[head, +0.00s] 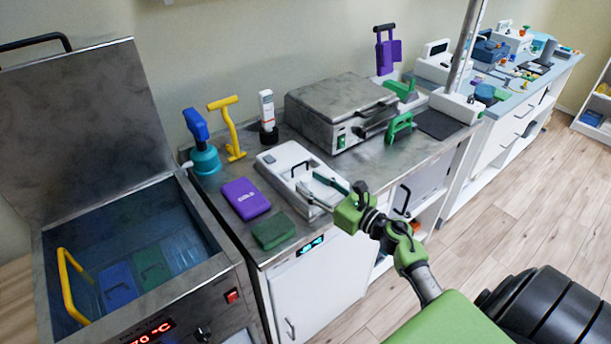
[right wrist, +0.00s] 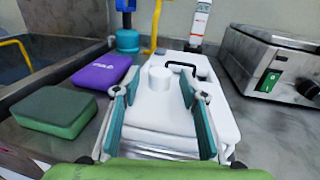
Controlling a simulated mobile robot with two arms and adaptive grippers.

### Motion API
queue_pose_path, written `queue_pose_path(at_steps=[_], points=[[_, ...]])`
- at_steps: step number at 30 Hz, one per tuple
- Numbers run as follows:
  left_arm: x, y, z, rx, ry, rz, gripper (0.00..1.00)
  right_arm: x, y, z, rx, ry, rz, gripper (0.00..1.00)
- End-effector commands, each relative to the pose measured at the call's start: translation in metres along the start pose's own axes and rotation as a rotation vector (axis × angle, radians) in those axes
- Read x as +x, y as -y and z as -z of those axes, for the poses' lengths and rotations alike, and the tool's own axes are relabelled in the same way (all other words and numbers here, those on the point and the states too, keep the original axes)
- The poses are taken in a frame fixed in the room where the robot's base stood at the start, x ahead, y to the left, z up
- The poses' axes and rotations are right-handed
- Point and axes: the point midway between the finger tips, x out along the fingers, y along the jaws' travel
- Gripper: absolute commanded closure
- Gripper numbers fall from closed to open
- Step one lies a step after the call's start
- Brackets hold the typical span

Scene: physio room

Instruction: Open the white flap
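A white case (head: 284,156) lies on the steel counter, with a small black handle on its top. Its white top, which I take as the white flap (right wrist: 206,70), lies flat in the right wrist view, with the black handle (right wrist: 181,67) at its far end. A short white round knob (right wrist: 160,80) stands nearer. My right gripper (head: 313,186) is over the near right part of the case. Its two teal fingers (right wrist: 157,92) are wide apart with nothing clearly held between them. Whether they touch the case I cannot tell. My left gripper is not in view.
A purple box (head: 245,198) and a green block (head: 273,231) lie left of the case. A steel appliance (head: 340,100) stands behind right. A blue-teal bottle (head: 205,160), yellow tool (head: 229,125) and white device (head: 267,112) stand behind. An open water bath (head: 215,268) is left.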

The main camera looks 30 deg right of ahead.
Motion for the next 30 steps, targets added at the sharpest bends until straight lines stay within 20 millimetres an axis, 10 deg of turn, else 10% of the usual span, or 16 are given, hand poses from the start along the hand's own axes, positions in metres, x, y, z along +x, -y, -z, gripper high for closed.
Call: queue_pose_path(at_steps=[17, 22, 30], points=[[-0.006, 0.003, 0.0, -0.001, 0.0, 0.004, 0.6, 0.028, 0.0, 0.0, 0.001, 0.0, 0.0, 0.61], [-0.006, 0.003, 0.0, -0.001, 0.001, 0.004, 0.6, 0.028, 0.0, 0.0, 0.002, 0.0, 0.0, 1.0], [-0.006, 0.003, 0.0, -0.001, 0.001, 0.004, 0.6, 0.027, 0.0, -0.001, 0.013, 0.002, 0.0, 1.0]])
